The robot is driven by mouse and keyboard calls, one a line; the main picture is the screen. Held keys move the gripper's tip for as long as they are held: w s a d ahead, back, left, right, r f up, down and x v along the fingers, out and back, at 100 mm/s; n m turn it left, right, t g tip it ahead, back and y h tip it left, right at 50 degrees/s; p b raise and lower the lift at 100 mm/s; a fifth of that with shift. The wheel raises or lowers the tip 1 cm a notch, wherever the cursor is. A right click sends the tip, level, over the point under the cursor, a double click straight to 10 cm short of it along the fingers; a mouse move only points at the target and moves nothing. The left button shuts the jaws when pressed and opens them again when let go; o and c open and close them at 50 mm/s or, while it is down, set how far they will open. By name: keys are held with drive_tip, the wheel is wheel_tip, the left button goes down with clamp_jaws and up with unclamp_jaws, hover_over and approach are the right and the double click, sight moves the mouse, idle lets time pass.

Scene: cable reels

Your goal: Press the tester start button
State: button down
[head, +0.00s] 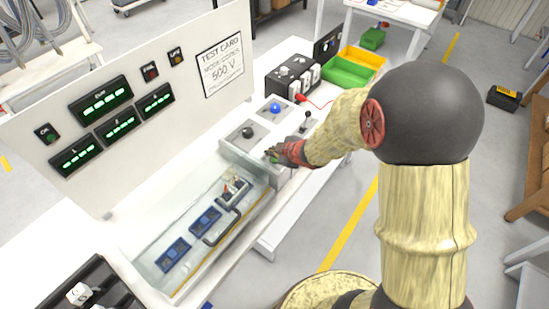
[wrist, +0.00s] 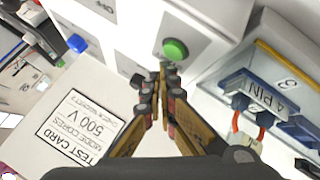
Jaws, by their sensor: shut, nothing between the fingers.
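The green button (wrist: 175,50) sits on the light control panel of the tester, just beyond my fingertips in the wrist view. In the head view only a little green of the button (head: 274,160) shows, at the fingertips. My gripper (wrist: 161,72) is shut and empty, its fingertips close together beside the button's near edge. In the head view my gripper (head: 270,152) reaches in from the right over the panel's front. I cannot tell whether the fingertips touch the button.
A clear-walled trough (head: 160,250) with blue connectors lies to the front left. The upright display board (head: 150,50) stands behind. A black box (head: 293,75) is at the back.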

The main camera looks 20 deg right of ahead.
sight(273, 159)
drive_tip(key=shift+f, duration=0.1)
idle(0.6)
drive_tip(key=shift+f+b, duration=0.3)
drive_tip(key=shift+f+b, duration=0.35)
drive_tip(key=shift+f, duration=0.15)
idle(0.8)
drive_tip(key=shift+r, duration=0.15)
drive_tip(key=shift+r+p, duration=0.75)
drive_tip(key=shift+p, duration=0.15)
wheel_tip(273, 159, up, 5)
drive_tip(key=p, duration=0.5)
idle(0.6)
